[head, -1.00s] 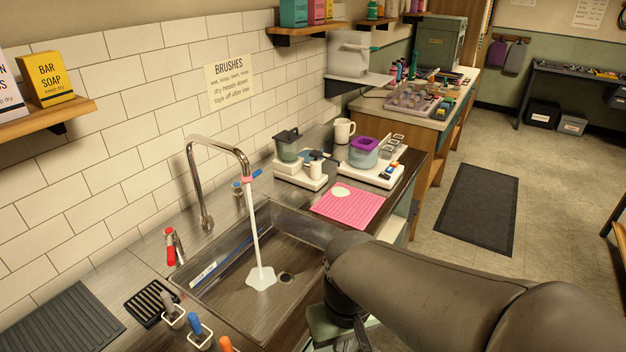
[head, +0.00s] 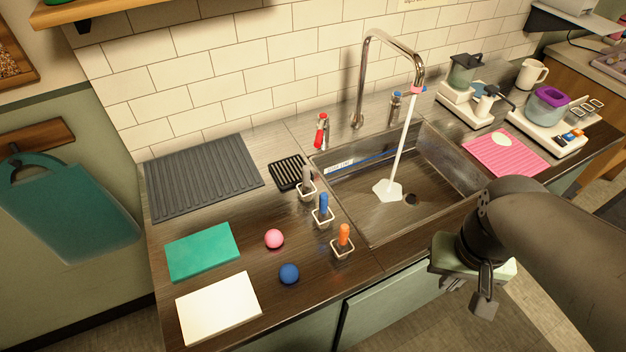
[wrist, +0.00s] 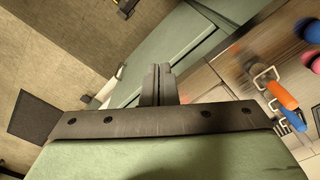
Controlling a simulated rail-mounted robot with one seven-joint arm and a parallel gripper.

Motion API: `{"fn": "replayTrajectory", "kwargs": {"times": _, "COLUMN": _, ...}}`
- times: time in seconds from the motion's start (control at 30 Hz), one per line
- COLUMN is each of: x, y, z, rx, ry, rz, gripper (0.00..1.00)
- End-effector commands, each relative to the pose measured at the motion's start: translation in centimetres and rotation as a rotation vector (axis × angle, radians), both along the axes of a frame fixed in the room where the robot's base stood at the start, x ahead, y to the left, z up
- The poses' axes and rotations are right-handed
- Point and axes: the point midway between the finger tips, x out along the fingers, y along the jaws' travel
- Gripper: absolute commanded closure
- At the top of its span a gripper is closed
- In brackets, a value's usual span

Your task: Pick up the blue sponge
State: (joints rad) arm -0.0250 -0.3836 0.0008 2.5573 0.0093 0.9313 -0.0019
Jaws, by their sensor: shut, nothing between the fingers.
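A round dark blue thing (head: 289,274), the only loose blue thing that could be the sponge, sits on the dark counter near its front edge in the head view. In the wrist view the blue thing (wrist: 313,33) shows at the right edge, partly cut off. My gripper (head: 484,304) is in front of the counter, below the sink, well to the right of the blue thing. In the wrist view my gripper's fingers (wrist: 157,80) are together with nothing between them.
A pink ball (head: 274,238) lies just behind the blue one. Handled tools in holders (head: 342,243) stand between the balls and the sink (head: 440,160), where water runs. Teal (head: 203,252) and white (head: 219,308) slabs lie left of the balls.

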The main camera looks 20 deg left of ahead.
Motion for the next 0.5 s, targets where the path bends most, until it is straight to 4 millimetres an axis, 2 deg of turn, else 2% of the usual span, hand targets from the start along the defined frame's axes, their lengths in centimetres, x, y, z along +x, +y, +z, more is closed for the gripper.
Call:
{"fn": "replayTrajectory", "kwargs": {"times": 0.4, "x": 0.00, "y": 0.00, "z": 0.00, "rx": 0.000, "ry": 0.000, "rz": 0.000, "gripper": 1.00}}
{"fn": "replayTrajectory", "kwargs": {"times": 0.43, "x": 0.00, "y": 0.00, "z": 0.00, "rx": 0.000, "ry": 0.000, "rz": 0.000, "gripper": 0.97}}
{"fn": "replayTrajectory", "kwargs": {"times": 0.5, "x": 0.00, "y": 0.00, "z": 0.00, "rx": 0.000, "ry": 0.000, "rz": 0.000, "gripper": 0.78}}
